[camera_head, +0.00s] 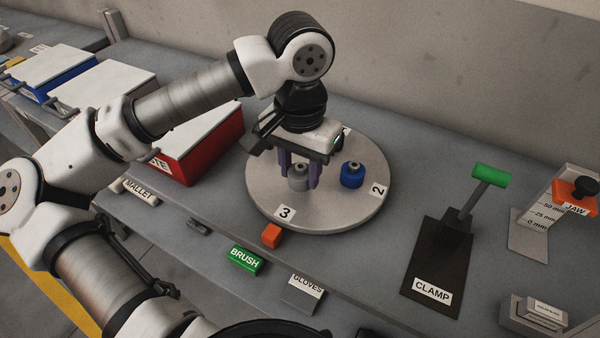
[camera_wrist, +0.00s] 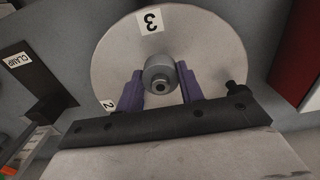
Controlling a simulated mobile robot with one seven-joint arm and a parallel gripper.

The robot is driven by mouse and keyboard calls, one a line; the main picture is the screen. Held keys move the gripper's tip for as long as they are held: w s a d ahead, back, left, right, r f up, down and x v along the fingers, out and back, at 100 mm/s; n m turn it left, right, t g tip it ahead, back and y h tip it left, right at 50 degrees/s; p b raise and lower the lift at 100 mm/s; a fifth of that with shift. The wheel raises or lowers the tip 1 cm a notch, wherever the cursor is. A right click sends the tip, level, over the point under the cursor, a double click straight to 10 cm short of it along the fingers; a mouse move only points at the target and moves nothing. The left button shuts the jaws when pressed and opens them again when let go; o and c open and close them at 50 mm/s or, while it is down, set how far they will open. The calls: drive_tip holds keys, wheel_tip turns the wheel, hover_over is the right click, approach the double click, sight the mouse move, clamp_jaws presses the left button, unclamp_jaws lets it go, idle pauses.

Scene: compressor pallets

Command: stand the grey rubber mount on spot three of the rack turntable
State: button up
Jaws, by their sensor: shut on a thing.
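The grey rubber mount (camera_head: 298,181) is upright between the purple fingers of my gripper (camera_head: 299,180), over the round turntable (camera_head: 330,215) near the label 3 (camera_head: 286,213). My gripper is shut on it from above. In the wrist view the mount (camera_wrist: 160,75) sits between the two fingers (camera_wrist: 162,88), below the label 3 (camera_wrist: 151,21) on the turntable (camera_wrist: 112,55). I cannot tell whether its base touches the plate. A blue mount (camera_head: 352,175) stands on the turntable, left of the label 2 (camera_head: 378,190).
A red box (camera_head: 212,150) with a pale lid stands left of the turntable. An orange block (camera_head: 272,235), a green brush block (camera_head: 246,261) and a gloves block (camera_head: 303,290) lie in front. A clamp (camera_head: 440,262) with a green handle stands to the right. Bench between turntable and clamp is clear.

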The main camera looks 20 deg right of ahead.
sight(300, 167)
drive_tip(key=shift+f, duration=0.95)
drive_tip(key=shift+f, duration=0.2)
drive_tip(key=o, duration=1)
drive_tip(key=shift+r, duration=0.4)
wheel_tip(300, 167, up, 12)
drive_tip(key=shift+f, duration=0.15)
